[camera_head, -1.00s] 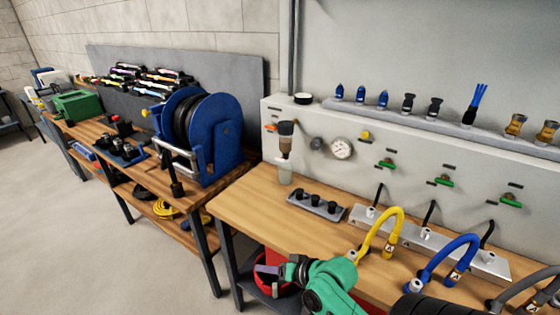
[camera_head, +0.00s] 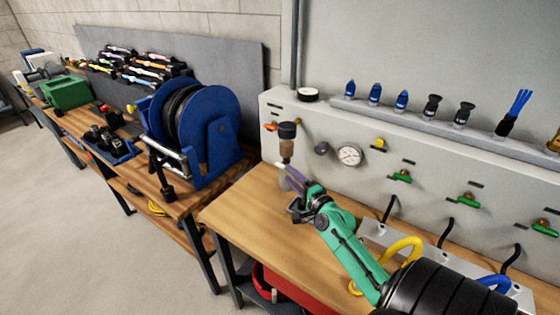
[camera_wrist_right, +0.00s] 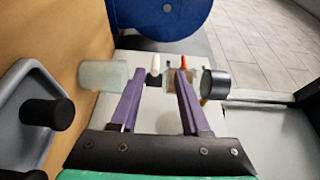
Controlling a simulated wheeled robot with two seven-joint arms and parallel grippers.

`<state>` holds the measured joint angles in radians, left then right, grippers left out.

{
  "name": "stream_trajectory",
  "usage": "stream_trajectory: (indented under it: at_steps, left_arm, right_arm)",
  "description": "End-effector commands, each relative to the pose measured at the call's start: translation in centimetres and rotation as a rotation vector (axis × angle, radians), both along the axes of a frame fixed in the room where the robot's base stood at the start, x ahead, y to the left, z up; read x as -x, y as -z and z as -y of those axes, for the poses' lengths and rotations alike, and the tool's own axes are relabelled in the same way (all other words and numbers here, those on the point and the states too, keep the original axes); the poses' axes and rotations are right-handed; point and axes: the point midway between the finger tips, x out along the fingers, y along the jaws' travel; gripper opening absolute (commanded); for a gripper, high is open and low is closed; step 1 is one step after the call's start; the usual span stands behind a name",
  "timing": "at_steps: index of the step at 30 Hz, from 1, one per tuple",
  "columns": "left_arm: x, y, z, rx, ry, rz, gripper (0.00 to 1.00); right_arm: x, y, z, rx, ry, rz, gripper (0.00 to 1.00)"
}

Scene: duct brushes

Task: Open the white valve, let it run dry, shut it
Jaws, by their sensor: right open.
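The filter unit on the wall panel has a dark cap and an amber bowl (camera_head: 287,148). In the right wrist view, a small white piece, apparently the white valve (camera_wrist_right: 153,64), sits between the bowl (camera_wrist_right: 183,79) and a pale clear cup (camera_wrist_right: 103,75). My right gripper (camera_head: 291,177) is open just below the bowl in the head view and hides most of the cup. In the wrist view its purple fingers (camera_wrist_right: 157,80) are spread, with the white valve between and beyond their tips. I cannot tell whether they touch it. My left gripper is not in view.
An orange handle (camera_head: 270,127) is left of the filter, and a pressure gauge (camera_head: 349,155) is right of it. A blue hose reel (camera_head: 205,125) stands left. The wooden bench (camera_head: 240,212) is clear at front left.

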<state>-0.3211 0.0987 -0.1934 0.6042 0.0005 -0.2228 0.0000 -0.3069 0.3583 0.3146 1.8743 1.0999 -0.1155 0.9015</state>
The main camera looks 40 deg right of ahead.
Motion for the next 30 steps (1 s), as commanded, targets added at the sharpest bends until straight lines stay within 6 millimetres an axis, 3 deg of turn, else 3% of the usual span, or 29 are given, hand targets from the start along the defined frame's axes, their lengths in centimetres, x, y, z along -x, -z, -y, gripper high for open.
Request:
stream_trajectory:
  at_steps: [3,7,11,17,18,21,22,30]
  left_arm:
    - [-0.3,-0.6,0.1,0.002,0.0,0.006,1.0]
    - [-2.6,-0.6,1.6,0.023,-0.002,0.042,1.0]
    - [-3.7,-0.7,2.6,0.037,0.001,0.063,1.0]
    - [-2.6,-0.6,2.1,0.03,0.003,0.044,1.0]
    - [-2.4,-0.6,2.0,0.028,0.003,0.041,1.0]
    - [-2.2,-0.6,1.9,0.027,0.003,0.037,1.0]
    - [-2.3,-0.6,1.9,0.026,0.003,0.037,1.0]
    - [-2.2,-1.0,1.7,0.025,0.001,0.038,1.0]
  right_arm:
    - [-3.1,-0.3,0.4,0.0,0.0,0.002,0.46]
    - [-5.5,-0.1,0.5,0.001,-0.001,0.001,0.46]
    - [-6.5,0.0,0.6,0.001,-0.001,-0.001,0.46]
    - [-6.6,0.0,0.6,0.002,-0.001,-0.001,0.46]
    - [-6.6,0.0,0.6,0.001,-0.001,-0.001,0.42]
    - [-6.6,0.0,0.6,0.002,-0.001,-0.001,0.04]
    - [-6.6,0.0,0.6,0.001,-0.001,-0.001,0.0]
    - [-6.6,-0.1,0.6,0.003,-0.001,-0.008,0.0]
